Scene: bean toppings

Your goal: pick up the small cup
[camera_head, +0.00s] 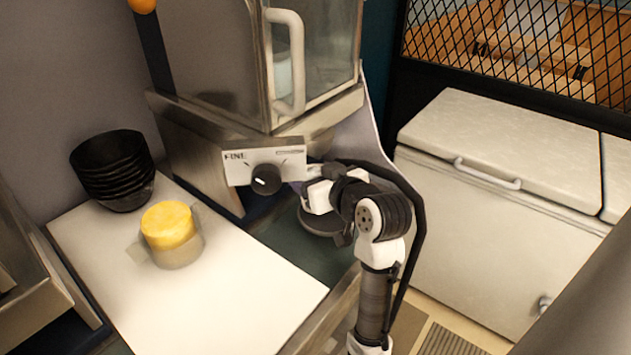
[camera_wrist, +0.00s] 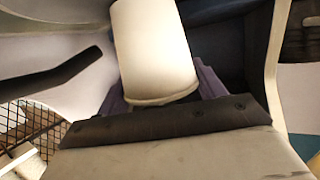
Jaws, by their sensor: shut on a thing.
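The small cup (camera_wrist: 154,48) is a cream-white cylinder in the wrist view. It sits between the purple fingers of my gripper (camera_wrist: 160,88), which is shut on it. In the head view my gripper (camera_head: 298,187) is below the front panel of the machine, mostly hidden by my own wrist. I cannot clearly make out the cup in the head view.
A machine (camera_head: 200,135) with a dial and glass door stands behind my gripper. A white board (camera_head: 225,300) on the left bears black stacked bowls (camera_head: 112,170) and a clear container (camera_head: 180,255) with yellow contents (camera_head: 168,224). A white chest (camera_head: 490,220) stands right.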

